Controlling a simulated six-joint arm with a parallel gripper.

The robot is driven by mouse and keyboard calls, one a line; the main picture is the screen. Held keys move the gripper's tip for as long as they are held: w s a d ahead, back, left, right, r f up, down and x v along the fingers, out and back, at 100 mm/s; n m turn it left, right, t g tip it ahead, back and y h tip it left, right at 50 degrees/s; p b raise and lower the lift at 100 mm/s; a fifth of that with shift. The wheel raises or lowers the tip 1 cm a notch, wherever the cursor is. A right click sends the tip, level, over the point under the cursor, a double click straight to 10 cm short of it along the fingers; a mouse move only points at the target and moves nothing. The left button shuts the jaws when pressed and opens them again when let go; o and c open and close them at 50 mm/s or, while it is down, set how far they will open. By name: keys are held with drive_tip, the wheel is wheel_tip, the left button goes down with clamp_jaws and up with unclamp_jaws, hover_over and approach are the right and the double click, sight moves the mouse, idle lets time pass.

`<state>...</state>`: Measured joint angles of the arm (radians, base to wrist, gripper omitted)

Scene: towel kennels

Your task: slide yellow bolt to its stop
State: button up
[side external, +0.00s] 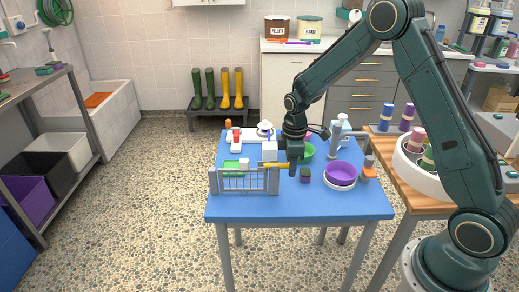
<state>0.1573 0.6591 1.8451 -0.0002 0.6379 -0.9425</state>
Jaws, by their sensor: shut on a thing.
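The yellow bolt (275,165) is a short horizontal bar near the top right corner of a small grey barred gate (245,183) at the front left of the blue table. My gripper (294,168) points down at the bolt's right end and is shut on it. The fingers hide that end of the bolt. Whether the bolt touches a stop cannot be told at this size.
A white block (270,151) stands just behind the bolt. The blue table's (300,207) front strip is clear.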

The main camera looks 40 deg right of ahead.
drive_tip(key=shift+s+d, duration=0.8)
idle(0.4)
drive_tip(key=o, duration=1.4)
drive_tip(key=shift+a+r, duration=0.1)
wheel_tip(320, 180, up, 10)
drive_tip(key=shift+f, duration=0.1)
idle(0.7)
